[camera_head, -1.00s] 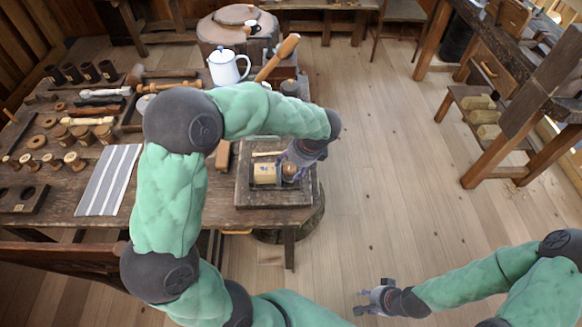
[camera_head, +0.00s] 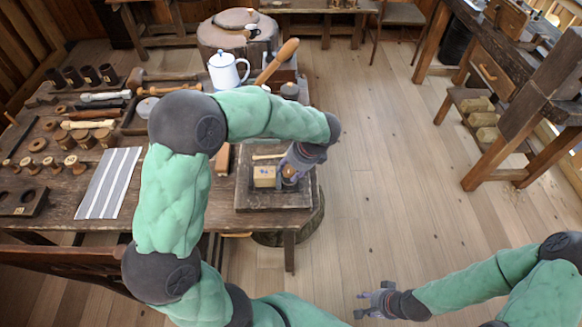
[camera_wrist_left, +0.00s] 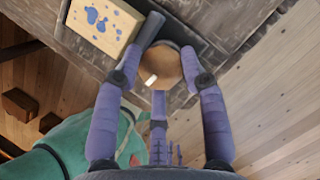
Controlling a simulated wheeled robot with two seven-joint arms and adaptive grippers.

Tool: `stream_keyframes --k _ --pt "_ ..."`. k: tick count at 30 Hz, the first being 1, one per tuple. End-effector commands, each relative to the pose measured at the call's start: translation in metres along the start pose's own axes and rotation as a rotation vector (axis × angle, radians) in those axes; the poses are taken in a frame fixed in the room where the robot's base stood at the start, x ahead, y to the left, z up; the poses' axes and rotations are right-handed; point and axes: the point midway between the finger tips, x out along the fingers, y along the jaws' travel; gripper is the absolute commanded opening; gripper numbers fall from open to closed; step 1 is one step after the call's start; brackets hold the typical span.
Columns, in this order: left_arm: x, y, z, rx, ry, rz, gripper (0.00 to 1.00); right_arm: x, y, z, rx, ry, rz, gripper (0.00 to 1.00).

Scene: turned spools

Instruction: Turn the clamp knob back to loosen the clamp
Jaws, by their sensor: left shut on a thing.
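The clamp knob (camera_head: 289,174) is a round brown wooden ball at the right side of the clamp on the dark board at the bench corner. In the left wrist view the knob (camera_wrist_left: 170,66) sits between my fingers and carries a small pale mark. A pale wooden block (camera_head: 264,177) lies just left of it; its top shows blue blotches in the left wrist view (camera_wrist_left: 100,22). My left gripper (camera_head: 292,170) reaches down from the upper right and is shut on the knob. My right gripper (camera_head: 366,303) hangs open and empty over the floor, far from the bench.
The dark board (camera_head: 270,200) has a bare front strip. A striped cloth (camera_head: 108,185), several spools and tools lie on the bench to the left. A white kettle (camera_head: 225,72) stands behind my left arm. Open floor (camera_head: 390,170) lies right of the bench.

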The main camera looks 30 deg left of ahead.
Motion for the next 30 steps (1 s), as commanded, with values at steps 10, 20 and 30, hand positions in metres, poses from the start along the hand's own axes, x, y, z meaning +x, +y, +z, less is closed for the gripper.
stream_keyframes --k 10,20,30 --pt "-0.004 -0.004 0.004 -0.232 -0.003 0.092 0.09 -0.027 -0.01 0.001 0.0 0.0 0.0 0.4" --pt "-0.004 -0.005 0.006 -0.525 -0.004 0.211 0.09 -0.052 -0.018 0.002 0.0 0.0 0.0 0.4" --pt "-0.003 -0.006 0.008 -0.825 -0.004 0.334 0.09 -0.073 -0.026 0.003 0.0 0.0 0.0 0.4"
